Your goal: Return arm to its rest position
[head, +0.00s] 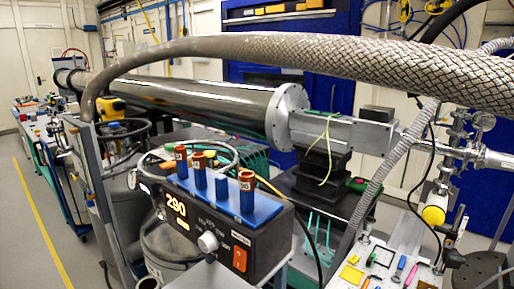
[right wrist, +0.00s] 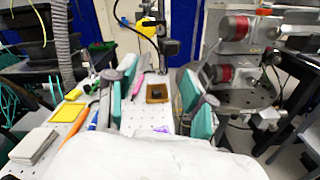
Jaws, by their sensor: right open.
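My right gripper (right wrist: 153,98) shows in the right wrist view. Its two teal-padded fingers stand wide apart, with nothing held between them. It is above a white perforated board (right wrist: 145,118). Beyond the gap between the fingers, a small brown tray (right wrist: 149,99) with a dark piece (right wrist: 157,93) in it lies on the board. The white rounded shape at the bottom of that view is mine. I cannot make out either gripper in the head view. My left gripper is in neither view.
In the head view, a controller reading 290 (head: 215,240) carries a blue rack (head: 222,197) of orange-capped vials. A braided hose (head: 300,52) crosses above a steel tube (head: 200,98). The perforated board (head: 345,283) holds small parts. A yellow square (right wrist: 67,112) lies left of my right gripper.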

